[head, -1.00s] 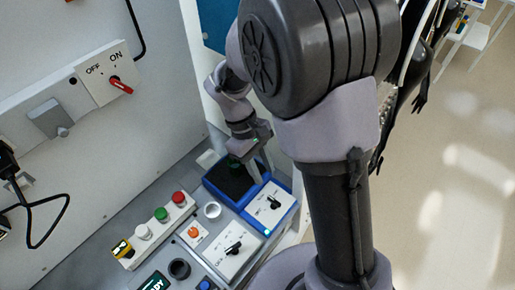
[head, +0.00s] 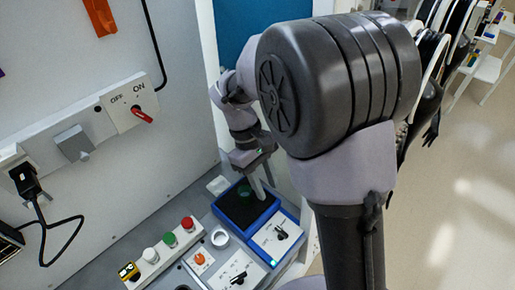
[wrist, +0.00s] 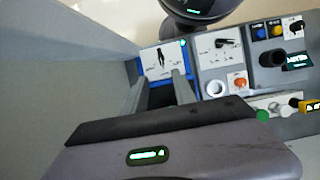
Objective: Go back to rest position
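My gripper (head: 262,188) is above the blue-rimmed tray (head: 224,214) with a dark bed, on the grey bench beside the wall. A small round greenish thing (head: 242,191) shows in the dark bed; I cannot tell what it is. In the wrist view, the two fingers (wrist: 160,90) are spread apart, with nothing seen between them but the dark bed and blue rim. My arm is bent, and its large dark joint hides part of the scene in the head view.
A white panel with a black knob (head: 280,234) adjoins the tray. Beside it are a white round cup (head: 220,238), an orange knob (head: 199,258) and a row with red and green buttons (head: 170,239). A red ON/OFF switch (head: 142,114) is on the wall. Open floor lies right.

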